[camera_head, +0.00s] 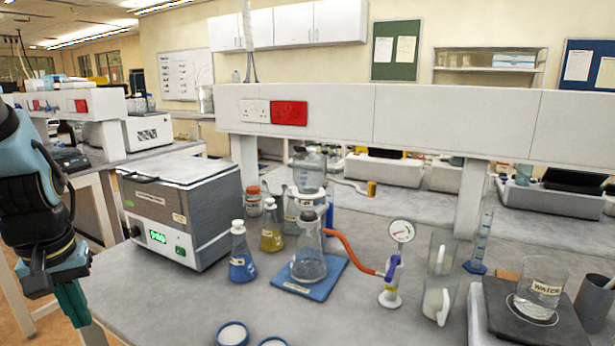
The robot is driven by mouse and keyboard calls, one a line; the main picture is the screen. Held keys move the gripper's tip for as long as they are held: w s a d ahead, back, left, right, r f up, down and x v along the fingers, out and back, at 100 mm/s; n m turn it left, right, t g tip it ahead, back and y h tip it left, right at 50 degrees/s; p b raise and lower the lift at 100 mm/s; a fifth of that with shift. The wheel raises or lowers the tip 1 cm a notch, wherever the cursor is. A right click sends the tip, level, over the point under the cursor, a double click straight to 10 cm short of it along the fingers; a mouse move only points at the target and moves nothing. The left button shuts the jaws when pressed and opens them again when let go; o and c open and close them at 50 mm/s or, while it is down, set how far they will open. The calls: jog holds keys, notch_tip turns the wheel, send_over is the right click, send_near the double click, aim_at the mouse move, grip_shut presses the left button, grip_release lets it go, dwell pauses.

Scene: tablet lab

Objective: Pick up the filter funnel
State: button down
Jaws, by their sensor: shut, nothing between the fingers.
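A clear vessel with a pale label (309,178), which looks like the filter funnel, stands upright above glassware at the back middle of the bench. My gripper (74,305) is at the far left, pointing down beside the bench edge, shut and empty, well apart from the funnel.
A grey heated box (160,212) with a green display stands between my arm and the glassware. Blue (241,258) and yellow (271,232) flasks stand beside the mat. A water beaker (541,285) sits at right. A shelf (430,120) overhangs behind.

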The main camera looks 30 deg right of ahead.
aim_at(312, 161)
jog(key=c, duration=1.6)
grip_release()
